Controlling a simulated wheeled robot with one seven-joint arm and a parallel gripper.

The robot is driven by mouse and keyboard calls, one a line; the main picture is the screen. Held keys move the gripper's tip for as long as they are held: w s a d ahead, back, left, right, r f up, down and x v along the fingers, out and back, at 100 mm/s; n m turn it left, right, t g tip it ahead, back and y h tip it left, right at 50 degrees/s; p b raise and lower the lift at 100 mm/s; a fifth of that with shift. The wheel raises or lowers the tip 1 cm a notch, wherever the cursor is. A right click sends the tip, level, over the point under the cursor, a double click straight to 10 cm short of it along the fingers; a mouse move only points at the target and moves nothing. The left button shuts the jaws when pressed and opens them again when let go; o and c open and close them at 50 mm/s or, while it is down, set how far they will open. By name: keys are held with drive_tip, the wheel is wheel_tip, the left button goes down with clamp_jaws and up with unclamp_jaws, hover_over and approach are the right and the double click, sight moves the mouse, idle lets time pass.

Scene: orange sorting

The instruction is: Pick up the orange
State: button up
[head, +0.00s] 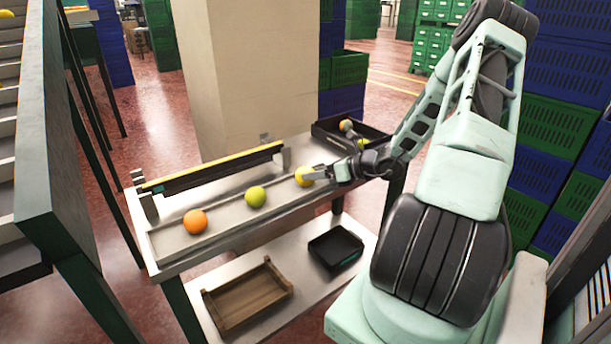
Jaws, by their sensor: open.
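The orange (195,221) rests at the left end of the shallow metal trough (225,226) on the table. A yellow-green fruit (256,197) sits to its right in the same trough. A yellow fruit (303,177) lies farther right, next to my gripper. My gripper (312,174) is open at the trough's right end, with its fingertips at the yellow fruit and partly covering it. I cannot tell whether they touch it. My gripper is well apart from the orange.
A black crate (327,127) with fruit stands at the table's right end. A wooden tray (262,311) and a black tray (335,262) lie on the lower shelf. A yellow-topped rail (215,164) runs behind the trough. A beige pillar (250,70) stands behind; a green-framed conveyor (45,165) is left.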

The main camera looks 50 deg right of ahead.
sight(306, 167)
drive_tip(key=x, duration=0.3)
drive_tip(key=shift+w+f, duration=0.1)
drive_tip(key=shift+w, duration=0.2)
drive_tip(key=c, duration=0.7)
drive_tip(key=shift+o, duration=0.2)
wheel_tip(306, 167, up, 10)
